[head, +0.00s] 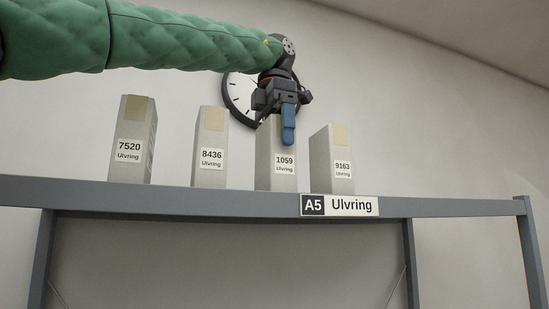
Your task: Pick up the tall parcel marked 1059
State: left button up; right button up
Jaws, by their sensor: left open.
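The tall parcel marked 1059 (282,181) stands upright on the high shelf, third from the left in a row of similar light grey parcels. Its label faces me and reads 1059 Ulvring. My left gripper (288,135) points down in front of the parcel's upper part and hides part of its top. It is open, and its blue finger overlaps the parcel in the picture. Only one finger shows clearly, and I cannot tell whether it touches the parcel. My right gripper is not in view.
Parcels 7520 (130,168), 8436 (209,175) and 9163 (342,181) stand on the same grey shelf (180,197), with narrow gaps between them. A sign A5 Ulvring (340,205) hangs on the shelf edge. A wall clock (236,98) is partly hidden behind my arm.

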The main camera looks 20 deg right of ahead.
pick_arm(q)
jog(key=shift+s+f, duration=0.15)
jog(key=shift+f, duration=0.5)
jog(key=shift+f+p, duration=0.3)
jog(key=shift+f, duration=0.2)
jog(key=c, duration=1.1)
jog(key=shift+r, duration=0.1)
jog(key=shift+r+b, duration=0.65)
jog(key=shift+r, duration=1.7)
jog(key=shift+r+p, duration=0.65)
jog(key=shift+r, duration=0.8)
